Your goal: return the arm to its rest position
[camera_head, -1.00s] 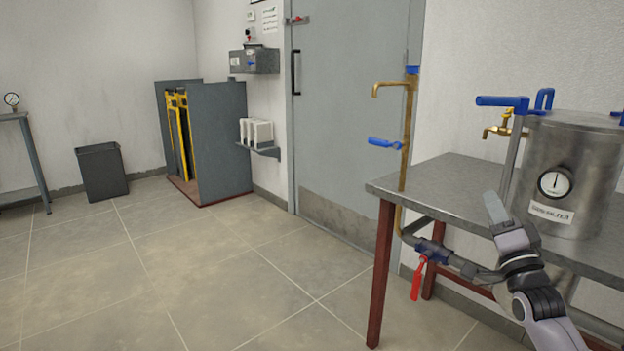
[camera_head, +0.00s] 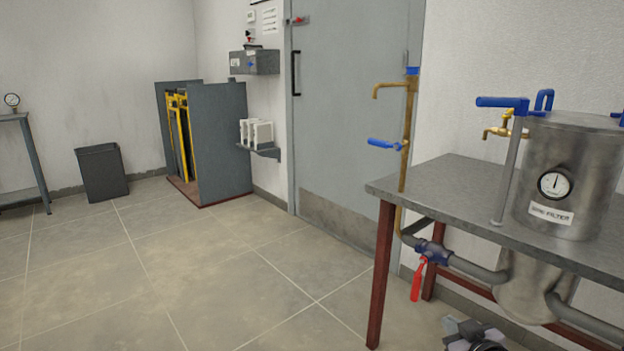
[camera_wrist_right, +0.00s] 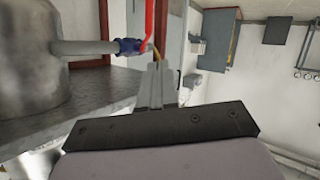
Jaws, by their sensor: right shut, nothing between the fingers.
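My right gripper (camera_head: 468,328) is at the bottom edge of the head view, low in front of the steel table (camera_head: 415,195). Only its top part shows there. In the right wrist view its two fingers (camera_wrist_right: 157,85) lie close together with nothing between them. The right gripper is apart from the red-handled valve (camera_head: 420,272), which hangs below the table top. The rest of my right arm is out of the head view. My left gripper is not in view.
A steel filter vessel (camera_head: 570,165) with a gauge stands at the table. A pipe (camera_head: 480,270) runs below the table top. A waste bin (camera_head: 102,172) and a plate unit (camera_head: 220,145) stand at the back. The middle of the floor is clear.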

